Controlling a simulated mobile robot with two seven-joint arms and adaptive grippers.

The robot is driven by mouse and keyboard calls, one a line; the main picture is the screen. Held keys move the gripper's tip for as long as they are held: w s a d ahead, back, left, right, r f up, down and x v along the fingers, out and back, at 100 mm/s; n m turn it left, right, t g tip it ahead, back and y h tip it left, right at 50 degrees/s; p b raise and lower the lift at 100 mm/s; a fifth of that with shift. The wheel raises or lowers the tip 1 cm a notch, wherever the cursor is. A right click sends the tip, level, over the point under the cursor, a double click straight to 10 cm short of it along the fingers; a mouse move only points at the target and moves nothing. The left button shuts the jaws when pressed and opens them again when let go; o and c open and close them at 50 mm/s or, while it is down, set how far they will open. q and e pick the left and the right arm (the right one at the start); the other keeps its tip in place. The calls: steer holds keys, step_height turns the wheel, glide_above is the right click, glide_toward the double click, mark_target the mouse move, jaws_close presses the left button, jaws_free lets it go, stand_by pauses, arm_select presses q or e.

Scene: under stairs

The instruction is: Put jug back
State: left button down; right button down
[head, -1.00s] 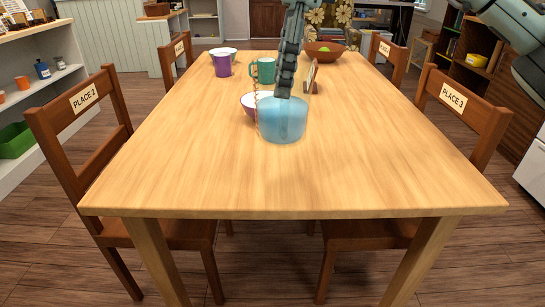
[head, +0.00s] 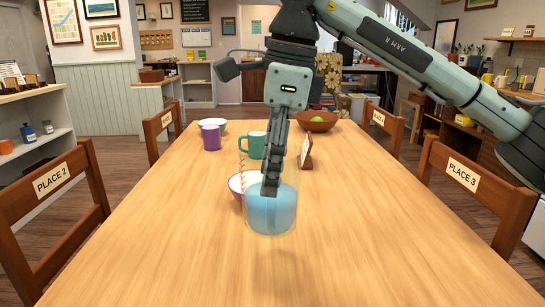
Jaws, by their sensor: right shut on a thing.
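My left gripper is not in view.
Behind the jug are a white-and-purple bowl (head: 235,184), green mug (head: 256,145), purple cup (head: 211,138), pale bowl (head: 212,122), small wooden stand (head: 306,152) and brown bowl (head: 317,121) with green fruit. Labelled chairs line both sides. The table's near part is clear.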

arm_select(q)
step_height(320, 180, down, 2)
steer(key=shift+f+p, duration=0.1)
steer(key=shift+p, duration=0.35)
arm_select(e)
steer(key=s+a+f, duration=0.1)
steer(key=s+f, duration=0.6)
steer(key=f, duration=0.1)
steer(key=shift+s+a+f, duration=0.15)
steer(key=shift+s+f, duration=0.05)
steer(key=shift+s, duration=0.05)
steer(key=shift+f, duration=0.1)
steer(key=c, duration=1.1)
jaws_free()
steer(key=shift+c, duration=0.2)
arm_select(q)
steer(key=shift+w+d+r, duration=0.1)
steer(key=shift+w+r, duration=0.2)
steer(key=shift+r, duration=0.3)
arm_select(e)
steer(key=o, duration=0.4)
steer(key=shift+c, duration=0.2)
